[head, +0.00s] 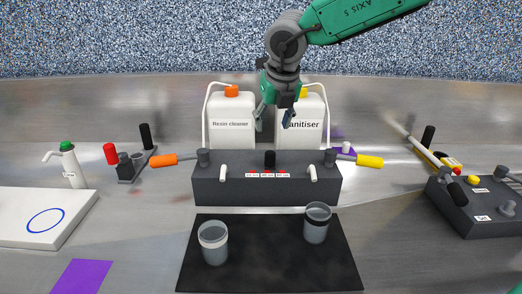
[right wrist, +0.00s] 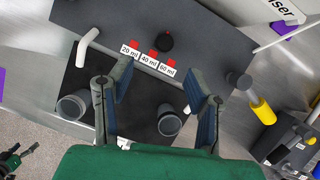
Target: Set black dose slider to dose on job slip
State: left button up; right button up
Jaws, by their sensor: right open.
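The black dose slider (head: 270,158) is a dark knob on the grey dispenser block (head: 220,188), behind a row of labels. In the right wrist view, the knob (right wrist: 165,41) stands behind the 20 ml, 40 ml (right wrist: 149,57) and 60 ml labels, each with a red mark. It appears roughly in line with 40 ml. My right gripper (head: 273,115) is open and empty, above the block and in front of the white bottles. Its two fingers (right wrist: 160,98) are spread in the right wrist view, apart from the knob. I cannot make out a job slip.
Two clear cups (head: 213,243) (head: 317,222) stand on the black mat (head: 270,270). Orange (head: 164,160) and yellow (head: 370,161) handles stick out from the block's sides. Resin cleaner (head: 231,130) and sanitiser (head: 301,137) bottles stand behind. Another grey box (head: 470,222) is at right.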

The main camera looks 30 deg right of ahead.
aim_at(270, 153)
jog(key=x, duration=0.7)
jog(key=s+x, duration=0.1)
jog(key=x, duration=0.3)
jog(key=shift+d+f, duration=0.15)
jog(key=shift+d, duration=0.05)
jog(key=shift+x, duration=0.8)
pick_arm(q)
jog(key=shift+s+d+r, duration=0.1)
jog(key=shift+s+d, duration=0.25)
jog(key=shift+s, duration=0.1)
pick_arm(e)
jog(key=shift+d+f, duration=0.15)
jog(key=shift+d, duration=0.2)
jog(key=shift+a, duration=0.1)
grip_shut()
pick_arm(q)
jog(key=shift+a, duration=0.1)
